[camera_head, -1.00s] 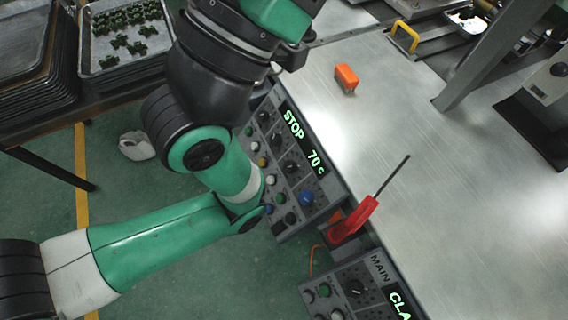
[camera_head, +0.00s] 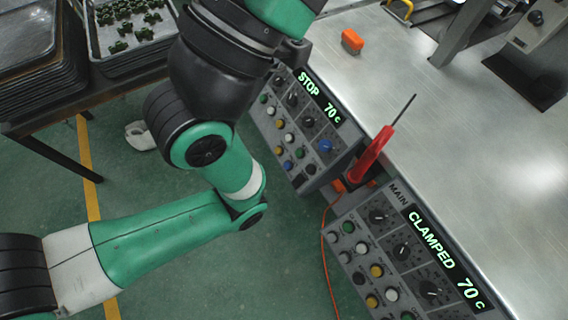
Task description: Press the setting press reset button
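Two control panels stand along the front edge of the metal table. The far panel (camera_head: 318,128) has a lit display (camera_head: 320,97) reading STOP 70 C, with knobs and coloured buttons (camera_head: 288,137) below it. The near panel (camera_head: 385,240) is marked MAIN, and its display (camera_head: 445,258) reads CLAMPED 70 C. It also has knobs and several coloured buttons (camera_head: 376,270). Button labels are too small to read, so I cannot tell which one is reset. My green and black arm comes in from the left and runs up past the far panel. Neither gripper shows.
A red-handled tool (camera_head: 372,155) stands between the panels, with an orange cable (camera_head: 325,255) hanging below. An orange block (camera_head: 352,41) lies on the metal table (camera_head: 450,130). Trays (camera_head: 38,55) are stacked at upper left. Green floor is open in front of the panels.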

